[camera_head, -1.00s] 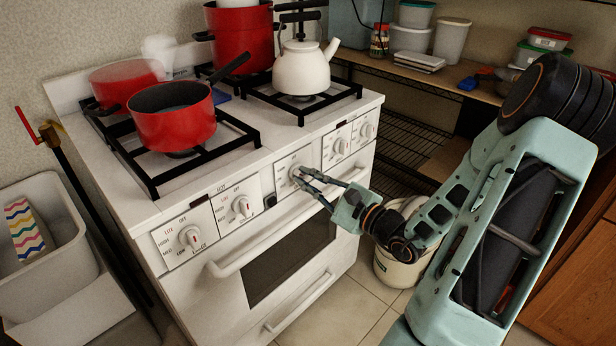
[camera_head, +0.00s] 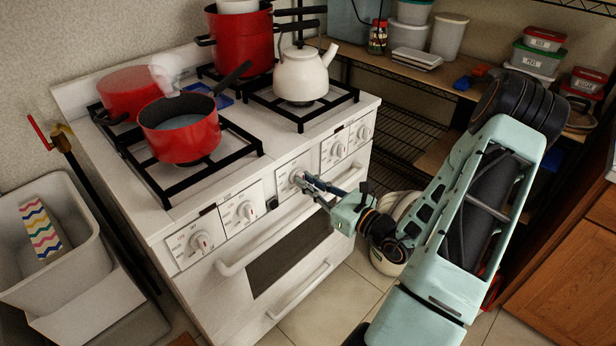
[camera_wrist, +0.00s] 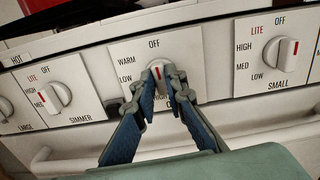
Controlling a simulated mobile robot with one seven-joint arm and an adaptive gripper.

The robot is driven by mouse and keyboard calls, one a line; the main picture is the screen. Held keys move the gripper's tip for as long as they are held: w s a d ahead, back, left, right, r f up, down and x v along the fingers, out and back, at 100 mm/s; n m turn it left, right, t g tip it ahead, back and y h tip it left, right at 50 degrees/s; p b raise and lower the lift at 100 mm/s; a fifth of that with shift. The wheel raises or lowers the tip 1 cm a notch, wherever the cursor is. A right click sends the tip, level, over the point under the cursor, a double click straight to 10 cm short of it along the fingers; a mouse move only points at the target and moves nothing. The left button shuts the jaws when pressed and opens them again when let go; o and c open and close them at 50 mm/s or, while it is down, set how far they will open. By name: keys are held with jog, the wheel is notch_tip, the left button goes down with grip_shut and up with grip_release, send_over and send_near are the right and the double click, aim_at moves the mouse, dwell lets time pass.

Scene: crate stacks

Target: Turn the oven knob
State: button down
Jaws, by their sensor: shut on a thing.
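The white stove (camera_head: 264,262) has a row of white knobs along its front panel. The oven knob (camera_wrist: 157,68) is the middle one in the wrist view, on a plate marked OFF, WARM, LOW and HIGH. Its red mark points up, close to OFF. My gripper (camera_wrist: 165,85) is shut on this knob, with one fingertip on each side of it. In the head view my gripper (camera_head: 300,180) reaches the middle of the panel from the right. The fingers hide the knob's lower part and some of the lettering.
A simmer knob (camera_wrist: 54,97) and a small-burner knob (camera_wrist: 281,52) flank the oven knob. The oven door handle (camera_wrist: 40,160) runs below. A red saucepan (camera_head: 180,135) and a white kettle (camera_head: 302,75) stand on the burners. A grey bin (camera_head: 75,250) is at left.

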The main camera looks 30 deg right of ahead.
jog(key=shift+m, duration=0.4)
jog(key=c, duration=2)
grip_release()
jog(key=shift+o, duration=0.2)
jog(key=v, duration=1.2)
